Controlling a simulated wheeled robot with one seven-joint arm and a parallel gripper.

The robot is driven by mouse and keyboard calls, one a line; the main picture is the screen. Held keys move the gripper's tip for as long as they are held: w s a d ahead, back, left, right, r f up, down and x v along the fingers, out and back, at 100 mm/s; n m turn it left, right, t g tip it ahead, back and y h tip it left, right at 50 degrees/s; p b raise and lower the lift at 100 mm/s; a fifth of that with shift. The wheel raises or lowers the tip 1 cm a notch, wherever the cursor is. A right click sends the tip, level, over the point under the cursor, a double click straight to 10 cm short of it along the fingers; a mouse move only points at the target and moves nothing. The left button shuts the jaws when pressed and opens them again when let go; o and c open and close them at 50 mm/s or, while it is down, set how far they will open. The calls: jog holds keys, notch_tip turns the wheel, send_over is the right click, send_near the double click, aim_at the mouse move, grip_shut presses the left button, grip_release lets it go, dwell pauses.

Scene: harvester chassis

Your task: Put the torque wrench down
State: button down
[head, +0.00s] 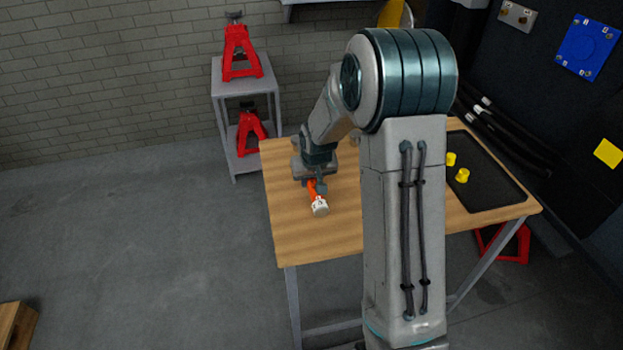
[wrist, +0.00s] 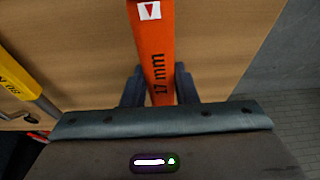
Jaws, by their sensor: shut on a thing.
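The torque wrench has an orange body marked "17 mm" in the wrist view (wrist: 157,50). In the head view its orange part and pale end (head: 319,206) show below my gripper (head: 316,188), over the left part of the wooden table (head: 290,235). In the wrist view my gripper (wrist: 160,88) has a dark finger on each side of the orange body and is shut on it. I cannot tell whether the wrench touches the table top. My arm hides the middle of the table in the head view.
A yellow tool (wrist: 25,80) marked with "N" lies at the left in the wrist view. A black mat (head: 490,185) with yellow pieces (head: 462,175) covers the table's right side. A grey shelf (head: 243,90) with red jack stands (head: 240,52) stands behind the table. The table's front left is bare.

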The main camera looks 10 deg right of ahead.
jog(key=shift+f, duration=0.15)
jog(key=c, duration=1.1)
grip_release()
jog(key=shift+c, duration=0.2)
jog(key=v, duration=1.2)
jog(key=s+r, duration=0.2)
jog(key=s, duration=1)
jog(key=s+a+r+g, duration=0.1)
jog(key=s+r, duration=0.1)
jog(key=s, duration=1)
jog(key=shift+a+r, duration=0.2)
jog(key=shift+r, duration=0.15)
